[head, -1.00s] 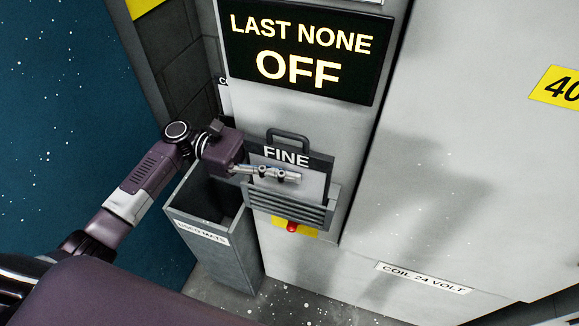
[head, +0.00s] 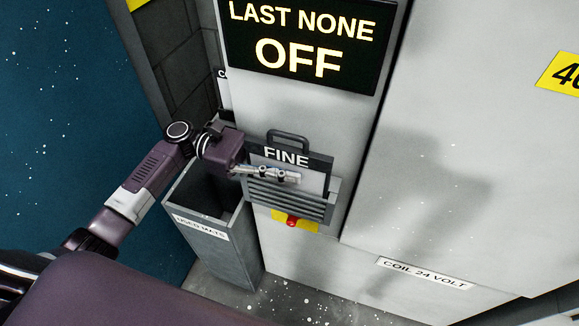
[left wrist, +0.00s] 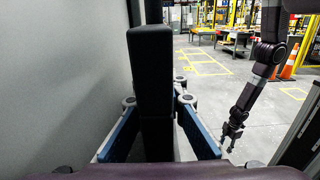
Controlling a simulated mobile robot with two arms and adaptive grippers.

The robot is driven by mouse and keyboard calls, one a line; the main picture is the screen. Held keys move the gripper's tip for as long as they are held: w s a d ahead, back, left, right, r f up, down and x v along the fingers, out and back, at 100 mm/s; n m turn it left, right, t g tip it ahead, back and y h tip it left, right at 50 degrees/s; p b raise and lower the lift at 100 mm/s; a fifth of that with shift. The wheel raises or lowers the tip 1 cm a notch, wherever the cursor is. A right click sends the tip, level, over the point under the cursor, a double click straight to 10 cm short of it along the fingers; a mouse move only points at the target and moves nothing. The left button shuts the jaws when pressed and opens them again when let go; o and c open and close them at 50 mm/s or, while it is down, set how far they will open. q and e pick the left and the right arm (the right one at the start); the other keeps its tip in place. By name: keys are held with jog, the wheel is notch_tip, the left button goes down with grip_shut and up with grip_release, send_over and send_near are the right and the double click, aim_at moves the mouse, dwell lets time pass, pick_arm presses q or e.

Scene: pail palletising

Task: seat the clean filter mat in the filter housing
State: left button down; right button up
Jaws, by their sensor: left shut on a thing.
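The filter mat (head: 313,183) has a pale face and a dark top band marked FINE, with a dark loop handle (head: 288,135) above. It stands upright, its lower part hidden behind the louvred front of the grey filter housing (head: 290,203). Its top band and handle stick out above. My left gripper (head: 293,177) is in front of the mat's face and shut on the mat; the exact grip spot is unclear. In the left wrist view, a dark bar (left wrist: 152,75) stands between its blue-padded fingers. My right gripper (left wrist: 233,138) hangs free in that view, too small to read.
A grey bin (head: 228,248) labelled USED MATS stands left of the housing, under my left arm. A red button (head: 292,221) on a yellow plate is below the housing. A sign (head: 298,45) above reads LAST NONE OFF. A flat cabinet wall is to the right.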

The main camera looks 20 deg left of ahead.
pick_arm(q)
jog(key=shift+f+b, duration=0.65)
jog(key=shift+f, duration=0.55)
jog(key=c, duration=1.9)
grip_release()
jog(key=shift+a, duration=0.1)
jog(key=a, duration=1.1)
jog(key=shift+w+a, duration=0.2)
jog(key=shift+a, duration=0.2)
